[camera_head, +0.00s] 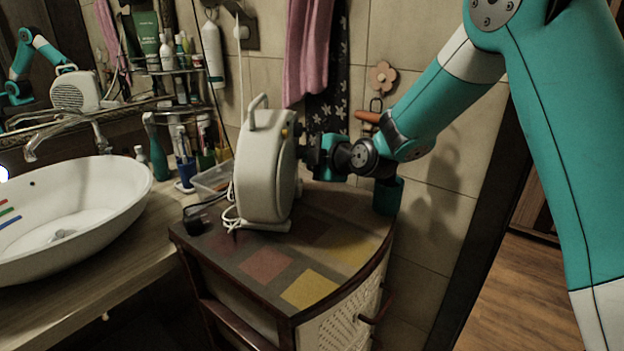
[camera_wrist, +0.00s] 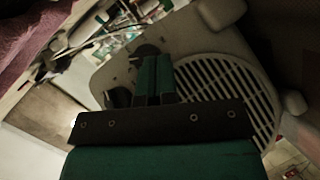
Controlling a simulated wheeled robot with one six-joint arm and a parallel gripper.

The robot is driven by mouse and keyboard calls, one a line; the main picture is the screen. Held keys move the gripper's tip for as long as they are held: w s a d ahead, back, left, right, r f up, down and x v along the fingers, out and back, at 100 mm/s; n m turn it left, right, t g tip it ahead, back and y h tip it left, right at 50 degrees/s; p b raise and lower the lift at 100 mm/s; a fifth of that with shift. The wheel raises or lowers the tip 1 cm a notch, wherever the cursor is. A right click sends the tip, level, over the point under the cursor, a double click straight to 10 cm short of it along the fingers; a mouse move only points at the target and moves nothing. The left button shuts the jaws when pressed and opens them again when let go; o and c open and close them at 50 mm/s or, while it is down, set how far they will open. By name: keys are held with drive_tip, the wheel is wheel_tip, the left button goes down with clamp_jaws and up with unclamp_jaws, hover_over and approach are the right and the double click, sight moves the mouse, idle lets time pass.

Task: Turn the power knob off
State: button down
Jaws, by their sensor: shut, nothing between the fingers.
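A cream appliance (camera_head: 262,170) with a top handle stands upright on the small cabinet. Dark knobs (camera_head: 298,130) stick out from its right-hand side, facing my arm. In the wrist view the appliance face (camera_wrist: 190,45) shows a round slatted grille and a dark knob (camera_wrist: 145,51) just beyond the fingertips. My gripper (camera_head: 309,156) is shut and empty, its tips close to the knob side. In the wrist view the green fingers (camera_wrist: 154,68) lie together in front of the knob. They partly cover that area, so I cannot tell whether they touch it or which way the knob points.
The cabinet top (camera_head: 265,264) has coloured squares and free room in front of the appliance. A white cable lies at its base. A basin (camera_head: 115,205) and a clear tray (camera_head: 212,178) are to the left. Pink towels (camera_head: 308,50) hang behind, and a tiled wall closes the back.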

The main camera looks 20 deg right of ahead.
drive_tip(key=f+n+t+b, duration=0.1)
drive_tip(key=n+t+b, duration=0.1)
drive_tip(key=b, duration=0.9)
drive_tip(key=shift+w+f+t, duration=0.1)
drive_tip(key=shift+t, duration=0.2)
drive_tip(key=shift+b, duration=0.45)
